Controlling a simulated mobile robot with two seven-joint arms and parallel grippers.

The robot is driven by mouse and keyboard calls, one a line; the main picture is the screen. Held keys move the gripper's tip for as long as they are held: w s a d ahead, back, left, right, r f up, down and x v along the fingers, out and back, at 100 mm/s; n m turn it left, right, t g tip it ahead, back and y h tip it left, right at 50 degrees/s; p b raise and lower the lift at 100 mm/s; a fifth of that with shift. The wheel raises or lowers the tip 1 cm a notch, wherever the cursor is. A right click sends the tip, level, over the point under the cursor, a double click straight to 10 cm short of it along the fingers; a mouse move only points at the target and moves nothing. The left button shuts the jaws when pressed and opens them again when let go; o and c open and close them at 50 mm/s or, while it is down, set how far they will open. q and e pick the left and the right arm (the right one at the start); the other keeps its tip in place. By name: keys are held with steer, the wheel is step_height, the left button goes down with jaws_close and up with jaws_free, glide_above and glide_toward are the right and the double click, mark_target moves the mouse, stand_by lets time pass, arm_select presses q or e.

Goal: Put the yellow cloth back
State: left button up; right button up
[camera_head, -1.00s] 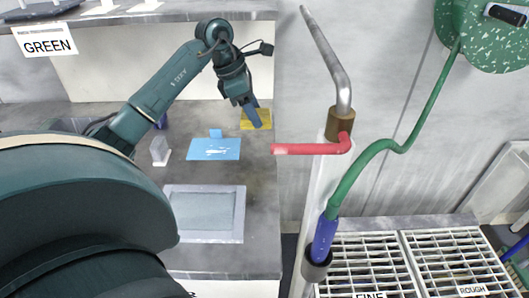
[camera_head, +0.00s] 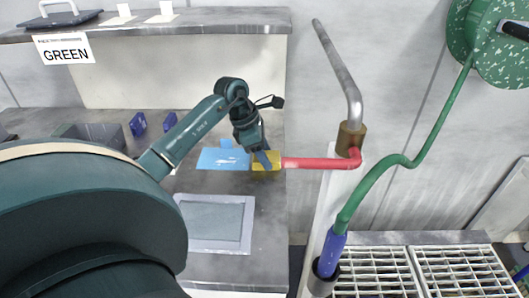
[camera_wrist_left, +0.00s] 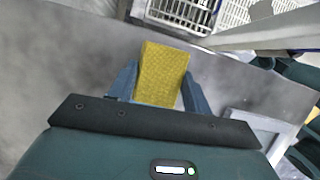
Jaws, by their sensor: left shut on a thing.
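The yellow cloth (camera_head: 266,161) is held at the tip of my left gripper (camera_head: 263,158), near the right edge of the grey bench in the head view. In the left wrist view the cloth (camera_wrist_left: 161,75) shows between the two blue-grey fingers (camera_wrist_left: 158,88), which are shut on it. The cloth is flat and roughly rectangular. I cannot tell how far it is above the bench. A light blue cloth (camera_head: 222,159) lies on the bench just left of it. My right gripper is not in view.
A grey framed plate (camera_head: 248,225) lies nearer on the bench. A red handle (camera_head: 315,163) on a pipe reaches close to the cloth's right side. A green hose (camera_head: 425,140) hangs further right above white grates (camera_head: 375,270). A shelf with a GREEN sign (camera_head: 64,49) is behind.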

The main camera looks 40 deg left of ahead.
arm_select(q)
steer(key=o, duration=1.3)
steer(key=shift+f, duration=0.1)
steer(key=shift+r, duration=0.3)
steer(key=v, duration=1.1)
steer(key=shift+s+a+r, duration=0.15)
steer(key=shift+s+r, duration=0.05)
steer(key=shift+r, duration=0.1)
